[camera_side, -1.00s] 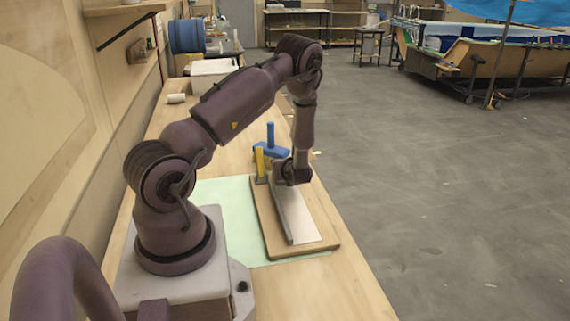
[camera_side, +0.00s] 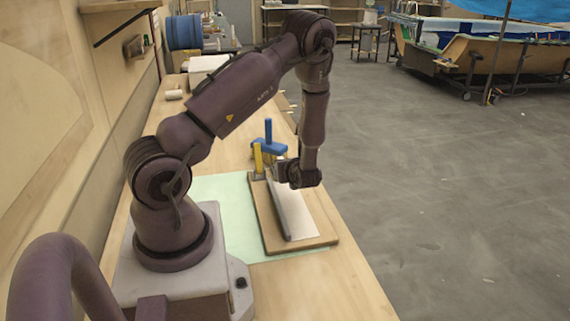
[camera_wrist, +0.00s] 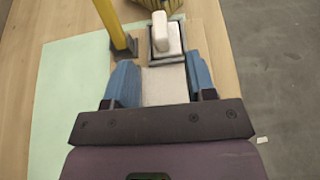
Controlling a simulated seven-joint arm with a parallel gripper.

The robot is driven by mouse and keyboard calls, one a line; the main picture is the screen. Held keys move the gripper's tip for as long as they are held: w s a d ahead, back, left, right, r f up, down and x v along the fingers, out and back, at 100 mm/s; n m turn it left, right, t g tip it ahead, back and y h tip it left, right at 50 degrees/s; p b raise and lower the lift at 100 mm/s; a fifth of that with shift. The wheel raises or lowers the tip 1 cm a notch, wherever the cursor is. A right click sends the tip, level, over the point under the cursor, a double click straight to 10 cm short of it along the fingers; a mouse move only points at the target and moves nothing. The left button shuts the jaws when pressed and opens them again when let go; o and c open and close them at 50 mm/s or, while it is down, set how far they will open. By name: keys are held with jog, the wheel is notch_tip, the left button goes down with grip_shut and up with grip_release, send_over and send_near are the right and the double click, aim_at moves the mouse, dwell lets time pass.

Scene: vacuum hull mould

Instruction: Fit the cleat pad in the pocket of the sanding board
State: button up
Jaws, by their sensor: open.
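The sanding board (camera_side: 268,222) is a long wooden board lying on the bench, with a pale strip (camera_side: 298,217) along it. In the wrist view a dark square frame (camera_wrist: 153,57), which looks like the pocket, stands at the far end of the strip. A white block with a raised knob, which looks like the cleat pad (camera_wrist: 174,42), sits inside this frame; I cannot tell whether it is fully seated. My gripper (camera_wrist: 158,63) is open, its blue fingers apart and empty, short of the frame. In the side view my gripper hides most of the pad.
A yellow post (camera_side: 258,158) on a dark foot stands left of the frame, close to my left finger. A pale green mat (camera_side: 228,215) lies under the board. The bench's right edge drops to the floor.

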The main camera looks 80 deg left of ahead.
jog(key=shift+v, duration=2.3)
jog(key=s+d+r+n+g+h, duration=0.4)
jog(key=s+d+r+n+g, duration=0.15)
jog(key=n, duration=0.45)
jog(key=s+d+r+n+t+h, duration=0.1)
jog(key=d+r+n+t+h, duration=0.7)
jog(key=d+r, duration=1.2)
jog(key=shift+s+t+h, duration=0.25)
jog(key=shift+t+h, duration=0.35)
jog(key=shift+t, duration=0.95)
